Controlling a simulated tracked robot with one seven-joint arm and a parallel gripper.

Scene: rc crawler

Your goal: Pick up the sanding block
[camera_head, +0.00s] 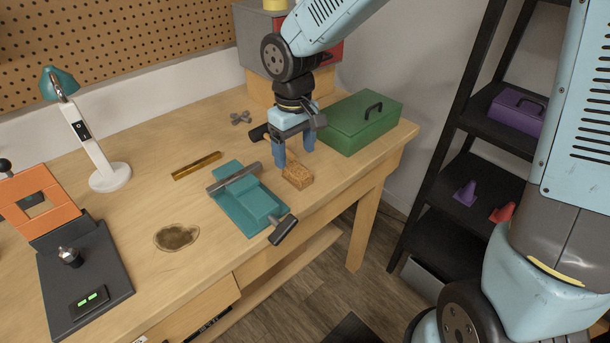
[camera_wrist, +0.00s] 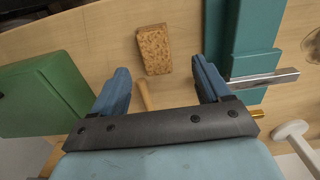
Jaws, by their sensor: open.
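The sanding block, a small brown, cork-textured block (camera_head: 298,176), lies on the workbench near its front edge, just right of the teal vise. In the wrist view the block (camera_wrist: 154,50) lies beyond my fingertips, roughly in line with the gap between them. My gripper (camera_head: 294,151) points down above the bench, just behind the block in the head view. Its two blue fingers are apart with nothing held between them; they also show in the wrist view (camera_wrist: 161,72). The block appears apart from both fingers.
A teal vise (camera_head: 236,196) stands close left of the block. A green toolbox (camera_head: 361,122) sits to the right and behind. A black-headed tool (camera_head: 259,133) lies behind my gripper; a wooden handle (camera_wrist: 144,96) shows between the fingers in the wrist view. A lamp (camera_head: 97,150) stands left.

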